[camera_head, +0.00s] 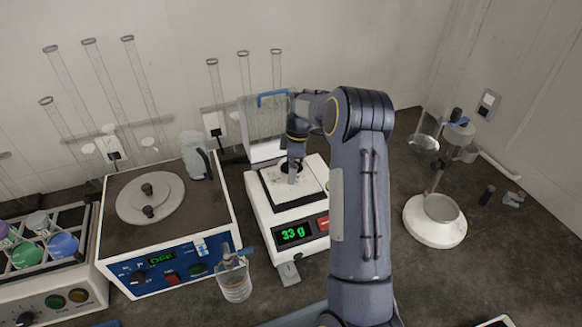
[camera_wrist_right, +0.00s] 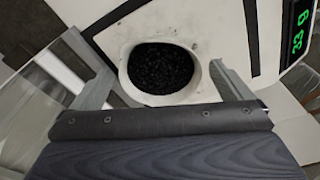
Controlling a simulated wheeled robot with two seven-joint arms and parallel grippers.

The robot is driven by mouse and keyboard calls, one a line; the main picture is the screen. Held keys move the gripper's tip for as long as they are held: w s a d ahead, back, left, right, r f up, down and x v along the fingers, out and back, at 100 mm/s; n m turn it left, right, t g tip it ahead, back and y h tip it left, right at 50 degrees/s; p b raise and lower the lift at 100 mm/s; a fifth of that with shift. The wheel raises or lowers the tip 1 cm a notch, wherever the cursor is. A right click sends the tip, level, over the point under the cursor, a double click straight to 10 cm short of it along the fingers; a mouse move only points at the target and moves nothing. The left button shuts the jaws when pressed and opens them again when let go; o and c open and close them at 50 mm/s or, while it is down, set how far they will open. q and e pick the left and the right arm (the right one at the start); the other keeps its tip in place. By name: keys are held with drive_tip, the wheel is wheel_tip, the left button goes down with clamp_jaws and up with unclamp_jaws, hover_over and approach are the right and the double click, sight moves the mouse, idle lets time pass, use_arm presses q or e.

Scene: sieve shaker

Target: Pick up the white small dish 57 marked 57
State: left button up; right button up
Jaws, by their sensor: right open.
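The white small dish (camera_wrist_right: 126,84), filled with black granules, sits on the pan of the balance (camera_head: 257,198). In the head view the dish (camera_head: 284,168) is mostly hidden by my right gripper (camera_head: 296,165). In the right wrist view my right gripper (camera_wrist_right: 162,85) is open, with one finger on each side of the dish. I cannot tell whether the fingers touch it. No 57 mark is readable. My left gripper is not in view.
The balance reads 33 g and has a raised clear cover (camera_head: 262,118) behind the pan. A sieve shaker (camera_head: 226,228) with a blue panel stands left. A beaker (camera_head: 235,284) is in front.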

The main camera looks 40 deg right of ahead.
drive_tip(key=shift+f, duration=0.35)
drive_tip(key=shift+c, duration=0.5)
